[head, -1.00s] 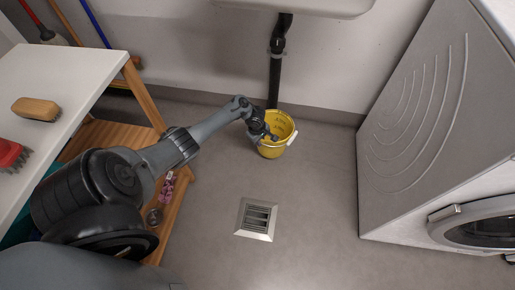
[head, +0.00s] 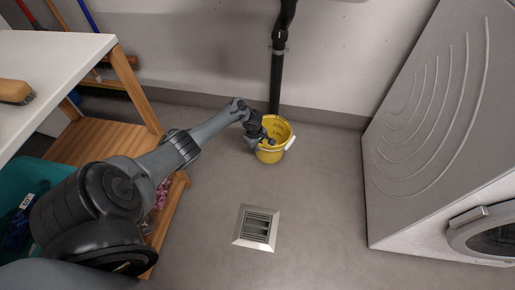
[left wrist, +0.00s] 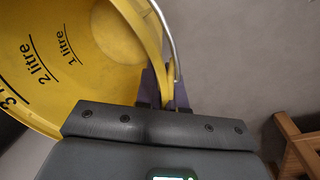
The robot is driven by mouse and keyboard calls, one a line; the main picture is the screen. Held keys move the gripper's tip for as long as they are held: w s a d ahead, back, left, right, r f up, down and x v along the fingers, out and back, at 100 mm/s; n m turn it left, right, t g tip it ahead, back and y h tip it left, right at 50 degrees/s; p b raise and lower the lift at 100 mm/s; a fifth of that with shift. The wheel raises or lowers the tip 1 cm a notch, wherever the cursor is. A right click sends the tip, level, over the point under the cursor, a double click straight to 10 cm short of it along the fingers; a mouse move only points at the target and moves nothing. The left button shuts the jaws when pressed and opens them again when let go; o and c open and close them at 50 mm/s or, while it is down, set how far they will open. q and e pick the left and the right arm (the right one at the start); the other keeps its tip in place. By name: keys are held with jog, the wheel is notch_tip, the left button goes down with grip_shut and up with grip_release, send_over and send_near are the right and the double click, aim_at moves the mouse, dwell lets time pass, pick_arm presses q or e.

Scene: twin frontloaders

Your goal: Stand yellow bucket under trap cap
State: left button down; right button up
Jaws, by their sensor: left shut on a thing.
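The yellow bucket (head: 279,130) stands upright, or nearly so, by the back wall in the head view, in front of the black drain pipe. I cannot tell whether its base touches the floor. In the left wrist view the bucket (left wrist: 75,65) shows its inside with litre marks, and its wire handle lies beside the rim. My left gripper (left wrist: 165,88) is shut on the bucket's rim; in the head view the left gripper (head: 262,138) is at the bucket's left side. The black trap (head: 280,35) is above the bucket, partly cut off by the top edge. My right gripper is not in view.
A floor drain (head: 257,228) lies in front of the bucket. A washing machine (head: 440,140) stands at the right. A white-topped wooden shelf (head: 60,60) with a brush (head: 15,92) and a teal basket (head: 35,185) is at the left. Open floor lies between.

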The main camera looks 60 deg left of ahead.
pick_arm(q)
jog(key=shift+w, duration=0.1)
jog(key=c, duration=1.2)
grip_release()
jog(key=shift+f, duration=0.1)
jog(key=shift+c, duration=0.2)
jog(key=shift+r+p, duration=0.35)
jog(key=shift+r, duration=0.15)
notch_tip(320, 180, up, 11)
jog(key=s+p, duration=0.1)
jog(key=p, duration=0.9)
jog(key=shift+s+d+r, duration=0.15)
jog(key=shift+s+d, duration=0.05)
jog(key=shift+s, duration=0.1)
